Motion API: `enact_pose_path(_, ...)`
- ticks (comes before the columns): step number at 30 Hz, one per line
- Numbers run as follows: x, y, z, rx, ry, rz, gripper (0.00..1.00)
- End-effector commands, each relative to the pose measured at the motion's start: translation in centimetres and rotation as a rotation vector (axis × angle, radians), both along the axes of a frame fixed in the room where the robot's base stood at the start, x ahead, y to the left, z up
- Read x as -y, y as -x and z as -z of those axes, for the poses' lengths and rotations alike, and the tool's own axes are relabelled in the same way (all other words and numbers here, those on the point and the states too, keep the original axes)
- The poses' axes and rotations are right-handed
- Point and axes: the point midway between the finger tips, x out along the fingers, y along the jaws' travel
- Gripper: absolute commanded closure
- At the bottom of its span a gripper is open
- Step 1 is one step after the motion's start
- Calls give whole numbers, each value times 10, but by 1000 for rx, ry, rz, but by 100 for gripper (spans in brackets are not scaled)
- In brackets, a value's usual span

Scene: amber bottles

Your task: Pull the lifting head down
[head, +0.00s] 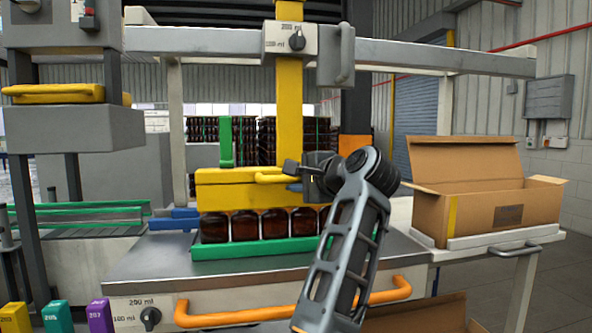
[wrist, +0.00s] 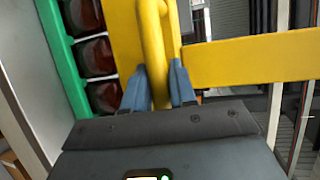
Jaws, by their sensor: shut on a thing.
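The lifting head (head: 222,190) is a yellow block at the bottom of a yellow vertical column (head: 289,100). It sits right at the tops of a row of amber bottles (head: 275,223) standing in a green tray (head: 240,251). Whether it touches them I cannot tell. A yellow bar handle (head: 268,179) sticks out of its front. My gripper (head: 290,186) is at the right part of this handle. In the wrist view, the blue fingers of my gripper (wrist: 160,88) are shut on the handle (wrist: 154,45), one on each side. My arm hides the right end of the head and tray.
An open cardboard box (head: 470,215) stands on a side table at right. An orange rail (head: 250,318) runs along the bench front. A grey crossbeam (head: 420,57) with a dial box (head: 289,40) spans above. More bottles (head: 258,135) are stacked behind.

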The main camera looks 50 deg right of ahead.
Motion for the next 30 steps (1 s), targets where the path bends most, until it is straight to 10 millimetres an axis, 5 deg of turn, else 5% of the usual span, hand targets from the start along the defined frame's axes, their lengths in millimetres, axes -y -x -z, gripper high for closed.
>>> enact_pose_path(13,1,0,9,-6,-2,2,100)
enact_pose_path(14,1,0,9,-6,-2,2,72)
enact_pose_path(19,1,0,8,-4,-2,1,56)
enact_pose_path(30,-1,7,5,-1,0,1,54)
